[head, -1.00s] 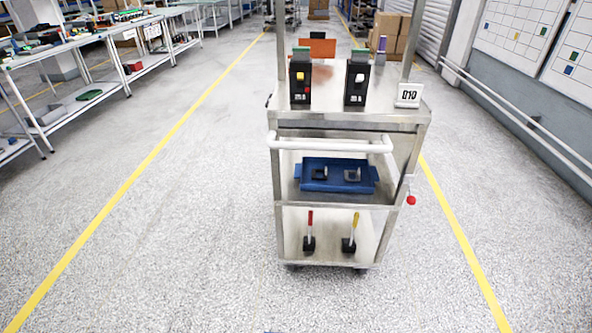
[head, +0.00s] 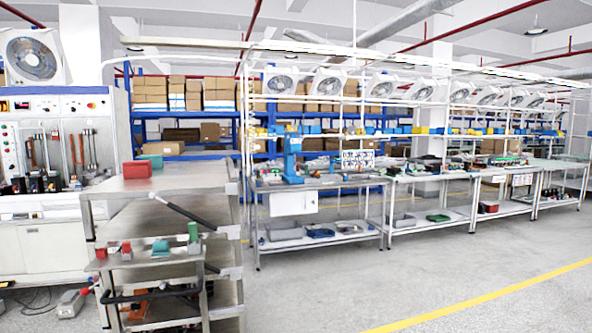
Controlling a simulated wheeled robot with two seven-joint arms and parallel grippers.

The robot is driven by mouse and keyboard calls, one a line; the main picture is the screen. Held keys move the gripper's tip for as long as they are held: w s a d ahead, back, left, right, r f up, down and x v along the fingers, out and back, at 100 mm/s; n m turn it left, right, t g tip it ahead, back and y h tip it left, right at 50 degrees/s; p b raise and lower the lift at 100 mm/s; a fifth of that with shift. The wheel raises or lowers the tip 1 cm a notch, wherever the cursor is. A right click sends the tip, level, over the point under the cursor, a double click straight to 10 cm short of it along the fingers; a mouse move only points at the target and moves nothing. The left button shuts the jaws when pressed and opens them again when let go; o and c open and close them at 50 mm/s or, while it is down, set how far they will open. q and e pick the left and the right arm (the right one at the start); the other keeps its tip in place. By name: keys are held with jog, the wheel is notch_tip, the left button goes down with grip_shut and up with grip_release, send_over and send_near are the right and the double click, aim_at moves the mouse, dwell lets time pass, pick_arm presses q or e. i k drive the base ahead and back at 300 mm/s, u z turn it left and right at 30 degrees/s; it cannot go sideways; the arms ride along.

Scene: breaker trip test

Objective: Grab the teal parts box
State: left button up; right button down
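A small teal-green box (head: 152,161) sits on the top of a metal cart at the left, partly hidden behind a red box (head: 137,169). A smaller teal block (head: 160,246) sits on the cart's lower front shelf, near a green upright piece (head: 193,232) and small red pieces (head: 126,249). I cannot tell from this view which of the teal items is the parts box. Neither of my grippers shows in the head view.
The metal cart (head: 185,188) has a black handle bar. A test bench (head: 35,235) stands behind it at the left. Workbenches (head: 325,182) with parts run to the right, before shelves of cartons (head: 220,95). Open floor (head: 400,275) lies at the lower right, with a yellow line.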

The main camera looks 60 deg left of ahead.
aim_at(157, 160)
jog(key=u, duration=1.75)
jog(key=i, duration=5.15)
jog(key=u, duration=1.15)
